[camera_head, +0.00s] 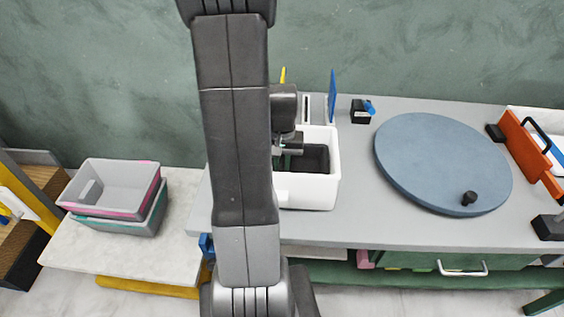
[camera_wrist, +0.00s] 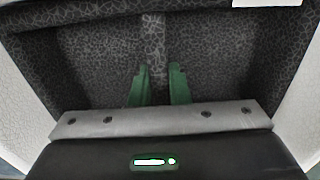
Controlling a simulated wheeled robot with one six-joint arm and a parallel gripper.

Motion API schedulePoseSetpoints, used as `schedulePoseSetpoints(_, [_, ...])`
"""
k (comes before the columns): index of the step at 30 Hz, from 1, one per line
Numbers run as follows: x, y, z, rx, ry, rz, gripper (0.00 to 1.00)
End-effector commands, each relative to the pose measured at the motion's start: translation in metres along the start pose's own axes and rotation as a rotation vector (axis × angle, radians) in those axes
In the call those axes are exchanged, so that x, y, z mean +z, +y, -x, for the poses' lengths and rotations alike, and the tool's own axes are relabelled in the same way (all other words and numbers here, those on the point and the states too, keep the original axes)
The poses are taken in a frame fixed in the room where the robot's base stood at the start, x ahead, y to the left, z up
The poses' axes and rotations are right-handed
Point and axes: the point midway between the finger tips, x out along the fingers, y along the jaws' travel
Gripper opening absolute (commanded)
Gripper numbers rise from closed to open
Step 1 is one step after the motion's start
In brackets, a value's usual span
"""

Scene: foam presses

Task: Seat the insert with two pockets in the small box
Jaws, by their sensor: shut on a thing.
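The small box (camera_head: 311,192) is white and stands open on the grey table, partly behind my arm. A dark grey speckled foam insert (camera_head: 318,158) is inside it, below the front rim. In the wrist view the insert (camera_wrist: 95,62) shows two pockets, left and right of a central divider. My gripper (camera_wrist: 160,72) has green fingers, one on each side of that divider, and is shut on it. White box walls (camera_wrist: 300,105) show beside the insert. Whether the insert lies level on the box floor cannot be told. In the head view my gripper is mostly hidden by my arm.
A blue-grey round disc (camera_head: 440,160) with a black knob lies right of the box. A blue upright panel (camera_head: 332,95) and a small black block (camera_head: 361,111) stand behind. Stacked grey bins (camera_head: 110,188) sit on a lower pale table at left. Bare tabletop lies between box and disc.

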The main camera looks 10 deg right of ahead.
Motion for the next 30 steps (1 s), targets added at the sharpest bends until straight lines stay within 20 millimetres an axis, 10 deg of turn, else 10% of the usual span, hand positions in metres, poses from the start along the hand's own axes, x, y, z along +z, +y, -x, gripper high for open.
schedulePoseSetpoints(10, [0.000,0.000,-0.004,0.000,0.000,0.000,0.00])
schedulePoseSetpoints(14, [0.000,0.000,-0.003,0.000,0.000,0.000,0.37])
schedulePoseSetpoints(30, [-0.001,0.000,0.022,-0.001,0.004,0.000,0.38])
